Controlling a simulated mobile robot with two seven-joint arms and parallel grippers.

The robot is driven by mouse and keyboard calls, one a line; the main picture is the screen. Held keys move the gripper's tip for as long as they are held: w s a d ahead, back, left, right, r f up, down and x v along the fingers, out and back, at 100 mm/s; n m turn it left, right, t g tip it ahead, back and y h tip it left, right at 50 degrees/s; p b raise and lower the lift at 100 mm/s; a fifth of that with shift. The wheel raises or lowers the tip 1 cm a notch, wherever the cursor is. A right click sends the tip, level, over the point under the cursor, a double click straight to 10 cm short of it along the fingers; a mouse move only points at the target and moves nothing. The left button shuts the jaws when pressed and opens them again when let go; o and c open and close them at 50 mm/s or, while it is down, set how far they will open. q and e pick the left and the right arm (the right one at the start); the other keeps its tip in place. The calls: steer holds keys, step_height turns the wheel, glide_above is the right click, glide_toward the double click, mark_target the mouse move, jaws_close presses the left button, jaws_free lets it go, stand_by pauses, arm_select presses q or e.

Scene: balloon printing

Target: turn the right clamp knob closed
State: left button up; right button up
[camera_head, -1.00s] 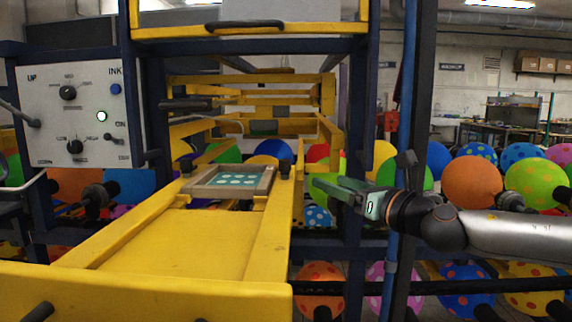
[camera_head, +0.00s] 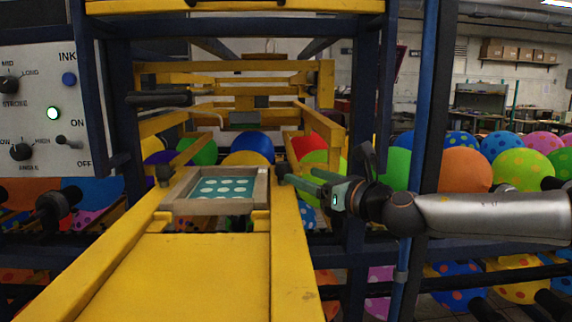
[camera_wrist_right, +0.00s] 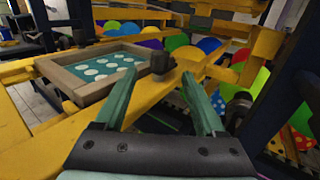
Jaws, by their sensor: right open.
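The right clamp knob (camera_head: 283,170) is a small dark knob on the yellow rail, beside the right side of the wooden frame. In the right wrist view the knob (camera_wrist_right: 159,62) stands just past the fingertips, roughly midway between them. My right gripper (camera_head: 297,180) has green fingers and comes in from the right, its tips close to the knob. In the right wrist view the gripper (camera_wrist_right: 158,76) is open and empty. I cannot tell whether a finger touches the knob. The wooden frame with the teal, white-dotted screen (camera_head: 224,187) sits on the rails. My left gripper is not in view.
The left clamp knob (camera_head: 163,175) stands on the opposite rail. A control panel (camera_head: 35,110) with a green light is at the left. Colourful balloons (camera_head: 522,172) fill the background. The yellow plate (camera_head: 190,275) in front is bare.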

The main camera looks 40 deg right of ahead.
mark_target(287, 169)
steer(key=w+p, duration=0.1)
steer(key=w, duration=0.1)
steer(key=w+p, duration=0.1)
steer(key=w, duration=0.3)
steer(key=shift+d+r+p, duration=0.2)
steer(key=shift+d+p, duration=0.1)
steer(key=shift+p, duration=0.1)
steer(key=shift+w+p, duration=0.4)
steer(key=shift+w, duration=0.05)
steer(key=shift+w+d+f, duration=0.15)
steer(key=shift+w, duration=0.05)
steer(key=c, duration=0.9)
jaws_close()
